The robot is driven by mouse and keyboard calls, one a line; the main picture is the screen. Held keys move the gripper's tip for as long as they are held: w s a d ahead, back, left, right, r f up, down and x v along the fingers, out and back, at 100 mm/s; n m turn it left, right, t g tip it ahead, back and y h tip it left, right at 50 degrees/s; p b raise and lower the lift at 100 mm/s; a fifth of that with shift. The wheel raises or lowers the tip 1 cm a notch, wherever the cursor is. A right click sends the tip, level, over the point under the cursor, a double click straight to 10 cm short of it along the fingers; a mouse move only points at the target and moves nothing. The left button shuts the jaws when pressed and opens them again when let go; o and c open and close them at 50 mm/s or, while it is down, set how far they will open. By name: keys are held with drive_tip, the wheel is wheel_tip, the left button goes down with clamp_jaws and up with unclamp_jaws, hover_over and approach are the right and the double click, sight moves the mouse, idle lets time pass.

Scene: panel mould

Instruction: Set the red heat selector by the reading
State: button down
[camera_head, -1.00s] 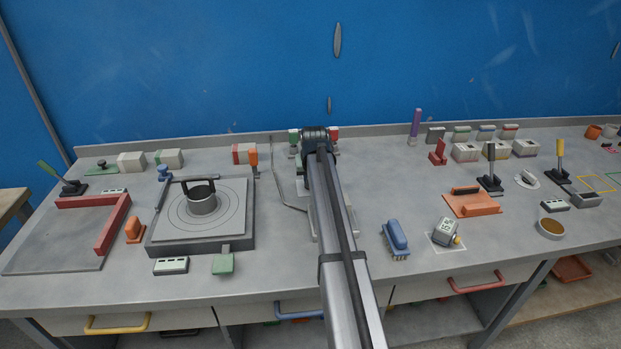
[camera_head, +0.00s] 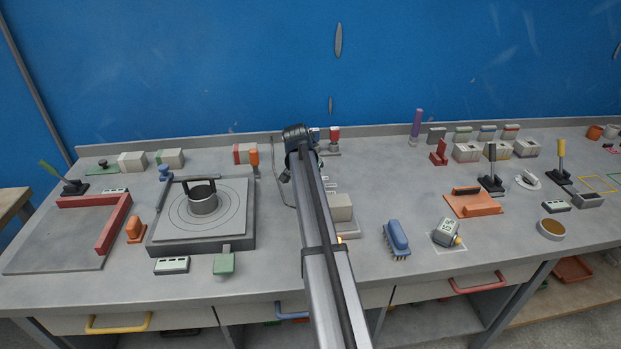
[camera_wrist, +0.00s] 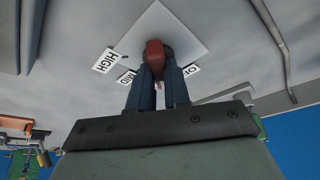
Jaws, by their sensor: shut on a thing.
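In the wrist view, the red heat selector (camera_wrist: 154,48) sits on a pale square plate (camera_wrist: 188,22). My gripper (camera_wrist: 162,78) is shut on it, with one dark finger on each side. Labels HIGH (camera_wrist: 109,61) and MID (camera_wrist: 126,77) lie to the left of the fingers. Another label (camera_wrist: 192,71) lies to the right, partly covered. I cannot tell which label the selector points at. In the head view my arm hides the selector and fingertips.

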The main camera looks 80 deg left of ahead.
drive_tip(key=shift+m, duration=0.8)
drive_tip(key=shift+h, duration=0.3)
drive_tip(key=c, duration=1.1)
unclamp_jaws()
drive_tip(key=v, duration=1.3)
drive_tip(key=shift+s+d+r, duration=0.1)
drive_tip(key=shift+s+r, duration=0.25)
drive_tip(key=shift+w, duration=0.1)
